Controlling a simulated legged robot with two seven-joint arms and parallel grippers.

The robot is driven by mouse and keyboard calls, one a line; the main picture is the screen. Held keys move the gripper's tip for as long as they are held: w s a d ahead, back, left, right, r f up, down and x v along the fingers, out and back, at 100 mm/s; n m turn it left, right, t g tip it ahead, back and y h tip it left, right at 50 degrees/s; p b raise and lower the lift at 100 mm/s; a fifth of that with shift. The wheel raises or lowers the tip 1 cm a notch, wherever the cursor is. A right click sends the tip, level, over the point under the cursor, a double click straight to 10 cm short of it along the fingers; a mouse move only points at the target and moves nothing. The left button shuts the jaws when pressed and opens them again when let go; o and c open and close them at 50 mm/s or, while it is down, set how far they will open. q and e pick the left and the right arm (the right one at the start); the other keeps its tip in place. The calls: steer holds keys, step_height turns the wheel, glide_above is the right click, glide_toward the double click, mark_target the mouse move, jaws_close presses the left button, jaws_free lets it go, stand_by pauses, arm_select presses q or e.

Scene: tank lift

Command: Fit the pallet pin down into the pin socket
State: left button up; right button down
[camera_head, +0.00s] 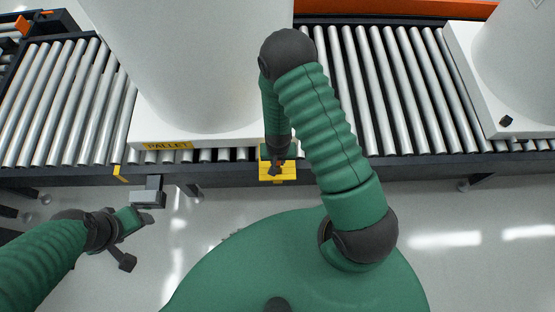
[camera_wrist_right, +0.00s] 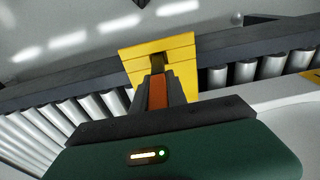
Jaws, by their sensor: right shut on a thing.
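The yellow pin socket block (camera_head: 288,172) sits on the near rail of the conveyor, and it also shows in the right wrist view (camera_wrist_right: 182,50) with a dark opening in its middle. My right gripper (camera_head: 277,165) is over the block. In the right wrist view its dark fingers (camera_wrist_right: 158,88) are shut on an orange-brown piece, which looks like the pallet pin (camera_wrist_right: 157,92). The pin's lower end is at the opening; how deep it sits I cannot tell. My left gripper (camera_head: 140,218) hangs at lower left beside a grey block (camera_head: 150,199), its jaw state unclear.
A large white tank (camera_head: 190,60) stands on a white pallet with a yellow PALLET label (camera_head: 168,146) on the roller conveyor (camera_head: 65,95). Another white pallet (camera_head: 480,95) with a tank is at right. The floor (camera_head: 460,225) at lower right is clear.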

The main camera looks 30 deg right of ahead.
mark_target(278, 166)
steer(key=shift+f+b, duration=1.8)
steer(key=shift+f, duration=0.8)
steer(key=shift+r, duration=0.1)
steer(key=shift+r+p, duration=2.25)
steer(key=shift+r, duration=0.15)
steer(key=shift+p, duration=0.3)
steer(key=shift+f+b, duration=1.85)
steer(key=shift+f, duration=0.7)
steer(key=c, duration=1.3)
jaws_free()
steer(key=shift+o, duration=0.2)
steer(key=shift+r, duration=0.1)
